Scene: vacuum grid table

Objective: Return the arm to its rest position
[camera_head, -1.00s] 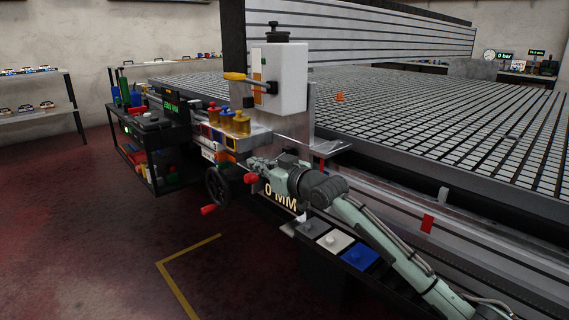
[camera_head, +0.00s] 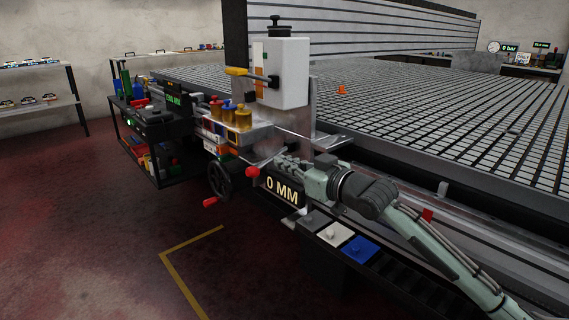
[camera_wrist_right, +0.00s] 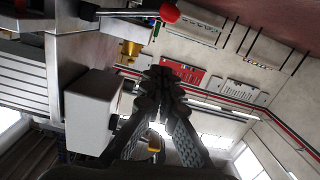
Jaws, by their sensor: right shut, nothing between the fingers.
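My right arm (camera_head: 430,240) reaches in from the lower right of the head view, in front of the long side of the grid table (camera_head: 440,110). My right gripper (camera_head: 283,164) is beside the machine carriage, just above the "0 MM" display (camera_head: 283,190). In the right wrist view its fingers (camera_wrist_right: 162,76) meet at the tips, with nothing between them. My left gripper is not in view.
A white machine head (camera_head: 280,72) with a yellow-handled lever stands behind the gripper. A handwheel (camera_head: 219,178) and a red knob (camera_head: 252,172) are close to its left. White (camera_head: 335,234) and blue (camera_head: 359,249) blocks lie below my arm. Open floor is at lower left.

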